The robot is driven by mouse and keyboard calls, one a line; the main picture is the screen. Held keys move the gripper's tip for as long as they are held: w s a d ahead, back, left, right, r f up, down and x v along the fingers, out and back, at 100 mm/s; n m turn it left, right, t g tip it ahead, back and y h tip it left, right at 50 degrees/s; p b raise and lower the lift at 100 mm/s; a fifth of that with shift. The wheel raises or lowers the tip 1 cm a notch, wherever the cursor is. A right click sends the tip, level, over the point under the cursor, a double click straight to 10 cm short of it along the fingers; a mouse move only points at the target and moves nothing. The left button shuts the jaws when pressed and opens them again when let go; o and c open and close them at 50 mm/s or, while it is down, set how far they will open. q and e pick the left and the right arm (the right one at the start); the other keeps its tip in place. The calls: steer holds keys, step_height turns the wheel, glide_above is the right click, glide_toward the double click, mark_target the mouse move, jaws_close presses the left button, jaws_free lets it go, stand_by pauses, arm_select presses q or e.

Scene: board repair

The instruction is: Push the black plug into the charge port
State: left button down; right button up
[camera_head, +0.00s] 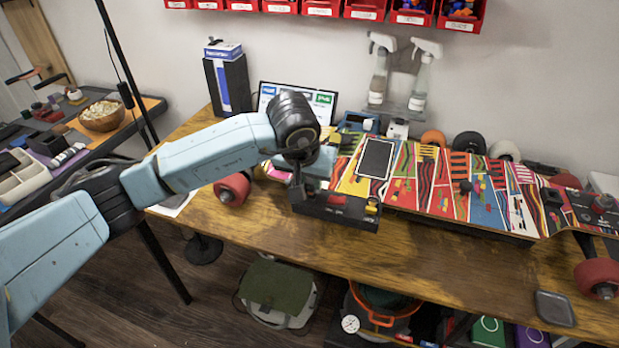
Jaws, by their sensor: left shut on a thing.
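The colourful electric skateboard (430,190) lies along the wooden table, a red wheel at each end. My left gripper (338,207) is at the front edge of the board, near its left end. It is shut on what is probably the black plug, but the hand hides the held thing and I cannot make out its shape. The charge port cannot be made out either; the hand covers that part of the board. I cannot tell whether plug and port touch. My right gripper is not in view.
A phone-like slab (376,158) lies on the board. Spray bottles (421,78) and loose wheels stand behind it. A black dish (554,309) lies at the table's front right. The wooden tabletop (440,262) in front of the board is mostly clear. Red bins (363,10) hang above.

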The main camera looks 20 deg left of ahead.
arm_select(q)
steer(key=shift+f+b, duration=0.55)
steer(key=shift+b, duration=0.2)
stand_by(1.1)
steer(key=shift+f+b, duration=0.5)
stand_by(0.4)
steer(key=c, duration=1.2)
jaws_free()
steer(key=shift+a, duration=0.1)
steer(key=shift+c, duration=0.5)
steer(key=shift+o, duration=0.6)
